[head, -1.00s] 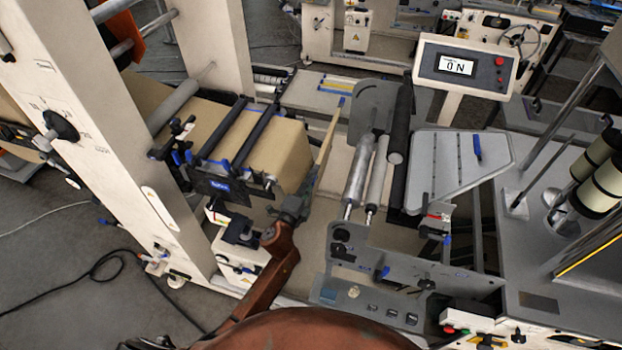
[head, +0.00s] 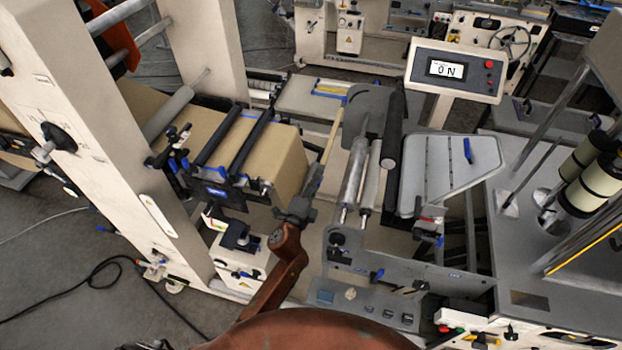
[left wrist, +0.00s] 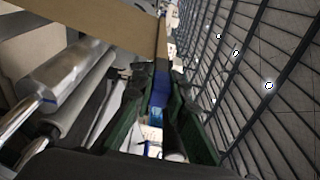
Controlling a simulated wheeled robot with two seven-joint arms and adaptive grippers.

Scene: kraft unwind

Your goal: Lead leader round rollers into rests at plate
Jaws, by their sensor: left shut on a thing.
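The kraft leader (head: 333,132) shows nearly edge-on in the head view as a narrow tan strip, left of the silver rollers (head: 355,175). My left gripper (head: 304,197) is at its near end. In the left wrist view my left gripper (left wrist: 160,95) is shut on a blue piece (left wrist: 160,88) at the leader's end, and the brown leader (left wrist: 105,20) stretches across the top. Silver rollers (left wrist: 62,78) lie to its left. A dark roller (head: 394,130) and a grey plate (head: 437,170) stand further right in the head view. I cannot make out the rests clearly. My right gripper is not in view.
The brown kraft web (head: 275,155) passes over dark bars on the white unwind frame (head: 110,130) at left. A machine deck with posts and cream rolls (head: 585,185) fills the right. A cable (head: 90,285) lies on the floor.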

